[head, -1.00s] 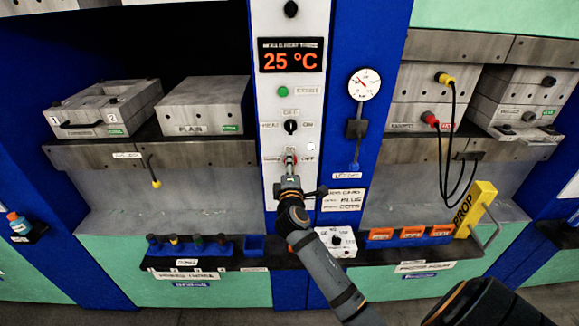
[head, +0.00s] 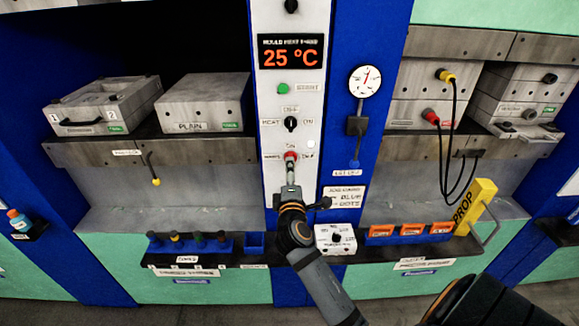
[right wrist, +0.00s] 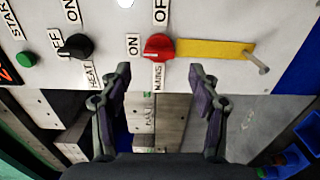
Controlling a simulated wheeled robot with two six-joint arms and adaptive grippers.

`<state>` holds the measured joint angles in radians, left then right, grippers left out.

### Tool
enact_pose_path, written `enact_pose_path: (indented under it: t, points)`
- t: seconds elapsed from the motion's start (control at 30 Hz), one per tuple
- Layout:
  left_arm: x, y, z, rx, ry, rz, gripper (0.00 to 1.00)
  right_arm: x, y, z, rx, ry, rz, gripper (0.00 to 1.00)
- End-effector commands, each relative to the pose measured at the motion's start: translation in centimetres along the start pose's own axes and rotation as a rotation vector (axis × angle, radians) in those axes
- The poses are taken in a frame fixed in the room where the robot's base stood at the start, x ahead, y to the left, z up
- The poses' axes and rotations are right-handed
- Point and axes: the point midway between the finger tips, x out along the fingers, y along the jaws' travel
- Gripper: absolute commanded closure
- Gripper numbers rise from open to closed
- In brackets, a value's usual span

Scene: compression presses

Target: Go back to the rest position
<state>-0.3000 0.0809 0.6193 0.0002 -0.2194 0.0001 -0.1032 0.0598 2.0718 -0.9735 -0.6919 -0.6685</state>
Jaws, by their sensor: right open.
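My right gripper (head: 290,188) is in front of the white control panel (head: 272,215), just below the red mains knob (head: 290,156). In the right wrist view my right gripper (right wrist: 157,75) is open and empty. Its fingers are on either side of and short of the red knob (right wrist: 158,47), apart from it. The knob sits by ON, OFF and MAINS labels; its setting is hard to tell. My left gripper is not in view.
The display (head: 291,53) reads 25 °C. A black heat knob (head: 290,124) and green start button (head: 283,89) are above. A dial gauge (head: 365,81) is right. A shelf below holds a small white timer-like box (head: 335,239) and a yellow prop (head: 475,206).

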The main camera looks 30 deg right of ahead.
Motion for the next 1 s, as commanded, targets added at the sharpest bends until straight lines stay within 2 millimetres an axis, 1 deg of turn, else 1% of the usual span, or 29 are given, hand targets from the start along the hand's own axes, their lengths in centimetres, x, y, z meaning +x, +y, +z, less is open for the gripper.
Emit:
enact_pose_path:
  t: [0.03,0.1,0.2,0.67,0.73,0.77,0.83,0.87,0.97,1.0]
  points:
    - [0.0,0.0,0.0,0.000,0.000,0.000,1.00,-0.8,-0.1,-0.1,0.004,0.001,-0.003,0.38]
    - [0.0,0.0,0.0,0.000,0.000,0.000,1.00,-1.7,-0.1,-0.1,0.003,0.001,-0.002,0.38]
    - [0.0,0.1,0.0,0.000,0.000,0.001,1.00,-2.3,0.0,0.0,0.001,0.000,-0.001,0.38]
    - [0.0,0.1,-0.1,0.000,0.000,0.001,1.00,-2.4,0.0,0.0,0.000,0.001,0.001,0.38]
    - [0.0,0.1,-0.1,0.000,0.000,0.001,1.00,-2.3,-0.3,-0.1,0.001,0.003,-0.004,0.38]
    - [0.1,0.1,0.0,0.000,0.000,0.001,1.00,-2.3,-0.8,-0.2,0.003,0.007,-0.012,0.38]
    - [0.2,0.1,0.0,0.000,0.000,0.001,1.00,-2.1,-3.2,-0.8,0.016,0.026,-0.055,0.38]
    - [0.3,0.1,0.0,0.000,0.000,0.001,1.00,-2.0,-4.9,-1.1,0.024,0.037,-0.084,0.38]
    - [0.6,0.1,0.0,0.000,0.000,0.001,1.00,-2.1,-12.6,-2.4,0.079,0.081,-0.224,0.38]
    - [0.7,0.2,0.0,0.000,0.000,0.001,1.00,-2.6,-16.3,-2.7,0.108,0.096,-0.291,0.38]
